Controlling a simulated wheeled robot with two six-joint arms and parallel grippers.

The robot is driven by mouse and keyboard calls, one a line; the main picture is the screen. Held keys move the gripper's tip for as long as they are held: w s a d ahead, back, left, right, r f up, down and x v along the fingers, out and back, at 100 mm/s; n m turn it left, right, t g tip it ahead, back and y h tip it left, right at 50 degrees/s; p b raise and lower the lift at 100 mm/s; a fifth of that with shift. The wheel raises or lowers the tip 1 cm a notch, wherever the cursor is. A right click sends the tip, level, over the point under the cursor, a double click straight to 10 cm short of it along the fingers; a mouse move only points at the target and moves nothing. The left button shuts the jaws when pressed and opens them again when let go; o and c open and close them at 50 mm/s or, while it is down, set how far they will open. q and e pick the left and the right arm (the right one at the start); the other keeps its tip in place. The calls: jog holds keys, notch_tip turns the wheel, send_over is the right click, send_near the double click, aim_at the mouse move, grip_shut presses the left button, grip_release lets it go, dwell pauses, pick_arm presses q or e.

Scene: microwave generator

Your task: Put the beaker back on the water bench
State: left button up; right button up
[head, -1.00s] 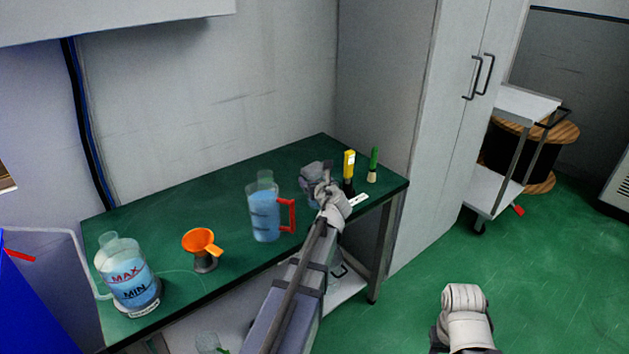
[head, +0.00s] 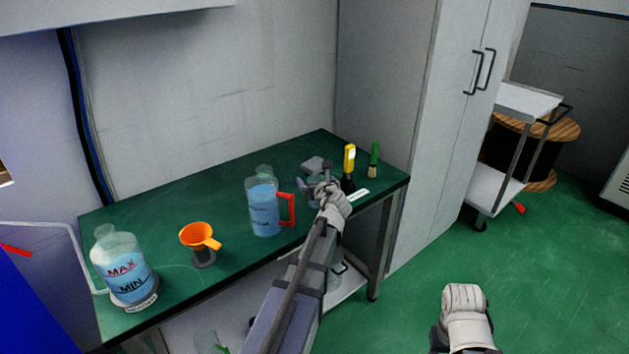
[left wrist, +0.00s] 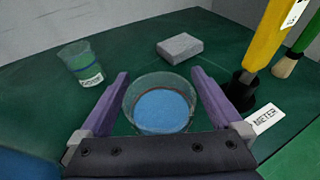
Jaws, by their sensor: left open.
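A clear glass beaker (left wrist: 160,108) with blue liquid stands upright on the green bench (head: 225,215). In the left wrist view it is between the two purple fingers of my left gripper (left wrist: 160,75). The fingers are open, one on each side, with a gap to the glass visible at least near the tips. In the head view my left gripper (head: 320,184) is low over the right part of the bench and largely hides the beaker. My right gripper is not in view; only part of my right arm shows at the lower right.
A grey block (left wrist: 180,47) lies beyond the beaker. A yellow meter (head: 349,160) and a green-handled brush (head: 374,160) stand close on the right. A blue-filled jug (head: 263,208), an orange funnel (head: 200,237) and a MAX/MIN vessel (head: 124,270) stand leftward. A labelled cup (left wrist: 80,65) stands behind.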

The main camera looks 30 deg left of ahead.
pick_arm(q)
jog(key=shift+r, duration=0.25)
jog(key=p+v, duration=0.3)
jog(key=v, duration=0.9)
jog(key=shift+p, duration=0.4)
jog(key=s+d+f+n+g+h, duration=0.3)
jog(key=s+d+f+n, duration=0.2)
jog(key=s+d+n, duration=0.2)
jog(key=s+d+f+n+g+h, duration=0.3)
jog(key=d+n, duration=0.5)
jog(key=d, duration=0.4)
jog(key=s+d+f+n+g+h, duration=0.3)
jog(key=s+d+f+n+g, duration=0.1)
jog(key=s+d+f+n, duration=0.3)
jog(key=s+d+n, duration=0.1)
jog(key=s+d, duration=0.1)
jog(key=s, duration=0.1)
jog(key=shift+s+d+f+g, duration=0.2)
jog(key=shift+s+d+g, duration=0.05)
jog(key=shift+s+g, duration=0.15)
